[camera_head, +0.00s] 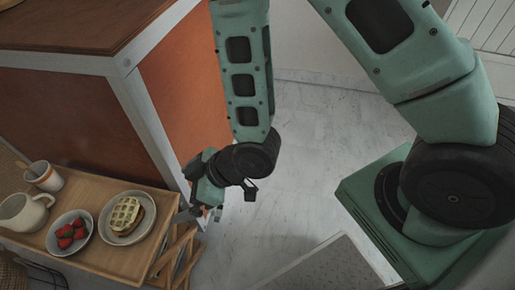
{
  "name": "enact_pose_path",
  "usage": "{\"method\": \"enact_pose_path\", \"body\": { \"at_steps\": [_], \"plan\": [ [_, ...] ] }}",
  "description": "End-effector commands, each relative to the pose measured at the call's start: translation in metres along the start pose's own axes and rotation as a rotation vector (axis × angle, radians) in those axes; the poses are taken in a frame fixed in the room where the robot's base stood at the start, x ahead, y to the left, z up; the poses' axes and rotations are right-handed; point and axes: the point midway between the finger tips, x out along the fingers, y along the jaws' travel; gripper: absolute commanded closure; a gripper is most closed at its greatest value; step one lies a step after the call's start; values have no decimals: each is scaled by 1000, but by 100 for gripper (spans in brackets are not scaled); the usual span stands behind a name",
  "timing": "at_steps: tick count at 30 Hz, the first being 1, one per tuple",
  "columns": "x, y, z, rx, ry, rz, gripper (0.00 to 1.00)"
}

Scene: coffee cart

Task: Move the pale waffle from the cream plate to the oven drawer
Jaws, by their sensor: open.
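The pale waffle (126,214) is a yellowish grid-patterned piece. It lies on the cream plate (107,239) at the right end of a wooden shelf. Something darker brown shows just under its lower right edge. My gripper (208,214) is to the right of the plate, past the shelf's end, pointing down. It is open and empty, and apart from the waffle; its fingertips are small and partly dark against the shelf edge. No oven drawer can be made out in this view.
A bowl of strawberries (69,234), a cream jug (24,212) and a cup with a stick (44,176) stand left of the plate on the wooden shelf (115,268). The orange cart wall (185,97) rises behind.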

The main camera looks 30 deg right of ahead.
Motion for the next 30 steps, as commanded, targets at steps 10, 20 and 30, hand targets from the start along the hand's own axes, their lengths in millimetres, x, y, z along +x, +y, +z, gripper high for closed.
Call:
{"method": "enact_pose_path", "body": {
  "at_steps": [10, 20, 30],
  "plan": [
    [-98, 11, -28, 143, -426, 78, 0],
    [-213, -24, -31, 357, -729, 146, 0],
    [-237, -37, -29, 406, -794, 152, 0]
  ]
}}
